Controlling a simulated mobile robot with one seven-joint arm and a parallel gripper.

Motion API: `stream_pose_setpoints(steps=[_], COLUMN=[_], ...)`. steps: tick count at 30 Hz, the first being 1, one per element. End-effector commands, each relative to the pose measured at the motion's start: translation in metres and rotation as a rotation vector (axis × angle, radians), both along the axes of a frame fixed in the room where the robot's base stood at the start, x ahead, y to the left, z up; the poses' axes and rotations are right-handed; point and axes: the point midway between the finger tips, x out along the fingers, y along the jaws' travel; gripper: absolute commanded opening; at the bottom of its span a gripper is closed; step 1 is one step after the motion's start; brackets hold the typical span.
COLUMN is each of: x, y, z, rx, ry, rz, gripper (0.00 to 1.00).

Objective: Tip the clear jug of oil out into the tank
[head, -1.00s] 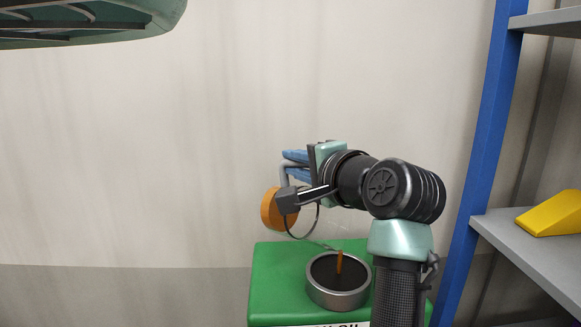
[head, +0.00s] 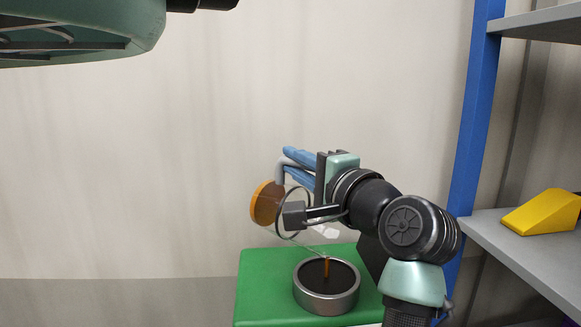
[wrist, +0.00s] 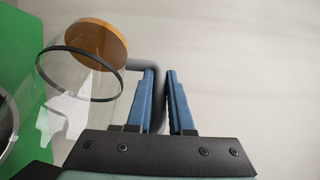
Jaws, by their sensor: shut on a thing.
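The clear jug (head: 276,238) is tilted far over, its mouth toward the tank. Its orange-brown end (head: 266,203) points up and left. A thin amber stream (head: 327,267) shows over the round dark opening (head: 326,283) of the green tank (head: 262,277). My gripper (head: 298,168), with blue fingers, is shut on the jug's grey handle, above the tank. In the wrist view, the handle (wrist: 157,85) runs between the fingers (wrist: 158,97), and the clear jug body (wrist: 78,90) lies to the left with its dark ring. My wrist hides part of the jug in the head view.
A shelf with a blue post (head: 475,120) stands close to the right of my arm. A yellow wedge (head: 545,211) sits on its grey shelf board (head: 500,238). A green-grey body (head: 85,30) hangs at the upper left. The wall left of the tank is clear.

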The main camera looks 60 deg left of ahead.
Motion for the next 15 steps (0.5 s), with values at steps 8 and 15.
stream_pose_setpoints(steps=[8,15], x=[0.003,0.006], y=[-0.009,-0.015], z=[0.003,0.006], rx=[0.059,0.103], ry=[0.021,0.036], rz=[0.000,-0.001], gripper=[0.00,0.00])
